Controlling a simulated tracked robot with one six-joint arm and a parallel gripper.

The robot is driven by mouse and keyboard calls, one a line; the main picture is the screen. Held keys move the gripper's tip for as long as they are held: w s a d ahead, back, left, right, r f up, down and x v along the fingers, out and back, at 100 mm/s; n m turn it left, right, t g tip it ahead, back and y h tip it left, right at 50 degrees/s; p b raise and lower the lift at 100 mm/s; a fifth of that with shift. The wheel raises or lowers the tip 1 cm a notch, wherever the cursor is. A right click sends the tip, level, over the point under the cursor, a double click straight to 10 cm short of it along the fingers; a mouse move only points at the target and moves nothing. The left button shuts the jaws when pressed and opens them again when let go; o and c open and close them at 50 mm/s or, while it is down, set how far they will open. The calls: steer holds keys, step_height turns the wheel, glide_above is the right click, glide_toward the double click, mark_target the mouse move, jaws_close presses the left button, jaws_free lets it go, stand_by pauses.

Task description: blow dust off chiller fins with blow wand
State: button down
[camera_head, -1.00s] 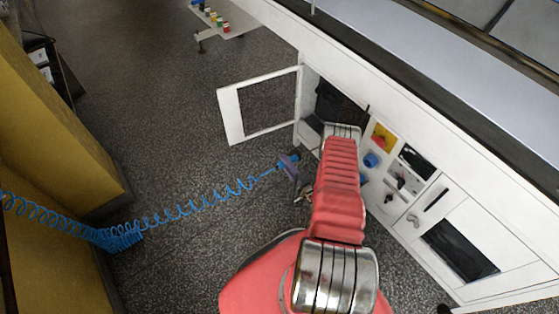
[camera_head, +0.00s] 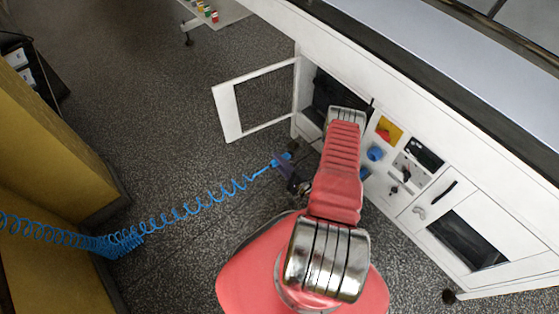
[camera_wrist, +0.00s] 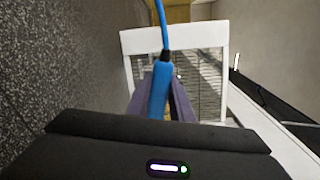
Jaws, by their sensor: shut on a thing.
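My gripper (camera_head: 291,178), with purple fingers, is low beside the white cabinet, partly hidden behind my red arm. In the wrist view my gripper (camera_wrist: 162,82) is shut on the blue blow wand (camera_wrist: 158,98). The wand shows small in the head view (camera_head: 281,160), with the coiled blue hose (camera_head: 185,212) running left from it. A dark opening (camera_head: 328,92) in the cabinet lies just above the gripper in the picture. I cannot make out fins or dust inside it.
A white framed door (camera_head: 228,114) stands open left of the opening; a white frame with fine lines (camera_wrist: 132,42) fills the wrist view's middle. A yellow block (camera_head: 60,165) stands left.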

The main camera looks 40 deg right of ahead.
mark_target(290, 154)
steer(key=shift+d, duration=0.2)
steer(key=shift+w+d, duration=0.1)
steer(key=shift+d, duration=2.75)
steer(key=s, duration=1)
steer(key=shift+s+d, duration=0.15)
steer(key=shift+s, duration=0.1)
stand_by(0.7)
stand_by(0.6)
steer(key=shift+s+a, duration=0.1)
steer(key=shift+a, duration=2.4)
steer(key=shift+r, duration=0.1)
